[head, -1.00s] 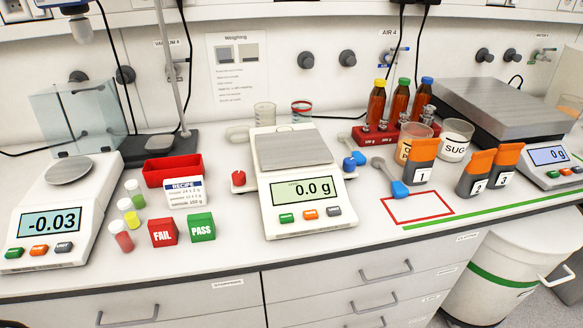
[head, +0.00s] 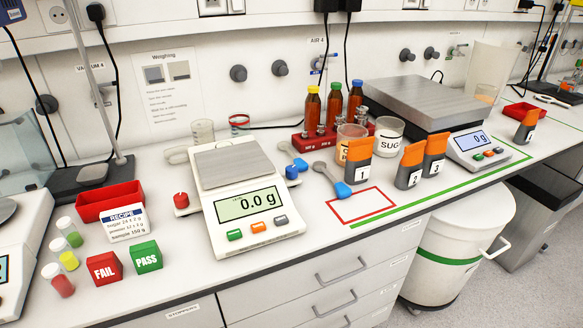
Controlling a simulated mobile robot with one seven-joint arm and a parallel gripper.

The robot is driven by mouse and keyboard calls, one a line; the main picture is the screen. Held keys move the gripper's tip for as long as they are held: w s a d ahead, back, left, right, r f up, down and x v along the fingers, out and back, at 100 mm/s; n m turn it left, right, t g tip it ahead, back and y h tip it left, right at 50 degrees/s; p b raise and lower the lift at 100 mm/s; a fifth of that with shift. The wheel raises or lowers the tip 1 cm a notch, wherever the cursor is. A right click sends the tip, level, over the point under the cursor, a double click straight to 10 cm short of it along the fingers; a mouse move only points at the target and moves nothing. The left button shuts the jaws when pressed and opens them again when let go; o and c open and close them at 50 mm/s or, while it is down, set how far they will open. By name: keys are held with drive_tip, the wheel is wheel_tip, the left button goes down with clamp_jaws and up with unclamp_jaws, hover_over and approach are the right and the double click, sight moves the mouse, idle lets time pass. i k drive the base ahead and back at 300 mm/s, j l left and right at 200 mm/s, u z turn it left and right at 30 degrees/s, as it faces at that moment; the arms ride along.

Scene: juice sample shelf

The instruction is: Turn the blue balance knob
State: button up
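The blue balance knob (head: 292,172) is a small blue cylinder at the right side of the white middle balance (head: 268,238). A red knob (head: 181,200) sits on the balance's left side. The balance has a bare grey pan (head: 232,164) and its display (head: 248,203) reads 0.0 g. A blue-handled scoop (head: 300,164) lies just behind the blue knob, close to it. My gripper is not in view.
A second blue-handled scoop (head: 342,190) lies right of the knob, near a red outlined rectangle (head: 375,208). Orange-topped pouches (head: 359,160) stand farther right. A red bottle rack (head: 312,142) is behind. FAIL (head: 104,268) and PASS (head: 146,257) cubes stand front left.

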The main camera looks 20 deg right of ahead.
sight(292, 171)
drive_tip(key=i+l, duration=0.15)
drive_tip(key=l, duration=0.15)
drive_tip(key=i+l, duration=0.15)
drive_tip(key=i, duration=0.5)
drive_tip(key=l+z, duration=0.05)
